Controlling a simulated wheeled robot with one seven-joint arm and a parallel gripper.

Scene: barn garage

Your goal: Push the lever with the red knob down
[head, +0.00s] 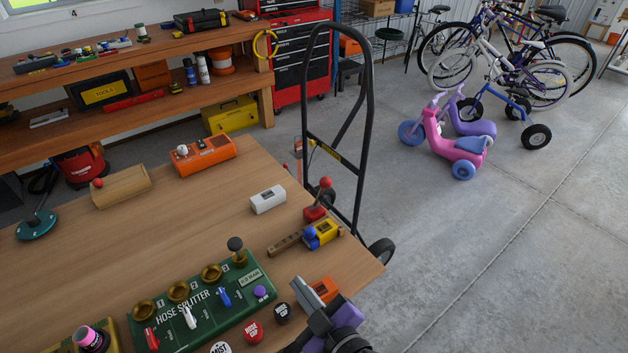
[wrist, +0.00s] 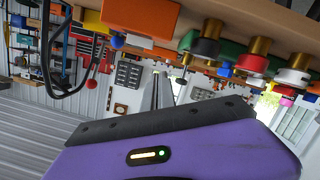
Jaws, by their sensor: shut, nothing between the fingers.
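In the wrist view the red knob (wrist: 92,84) shows at the left, clear of my fingers. My gripper (head: 299,284) is at the bench's front right, nearer the camera than the lever and apart from it. Its fingers are shut and empty; in the wrist view (wrist: 157,92) they form a narrow grey pair. Another red ball (head: 97,183) sits on a wooden block at the left.
A yellow device with a blue knob (head: 310,232) stands between the lever and my gripper. An orange block (head: 325,290) is close beside the fingers. A white box (head: 268,199) lies left of the lever. The green hose splitter (head: 205,310) fills the front. A hand truck (head: 340,130) stands behind.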

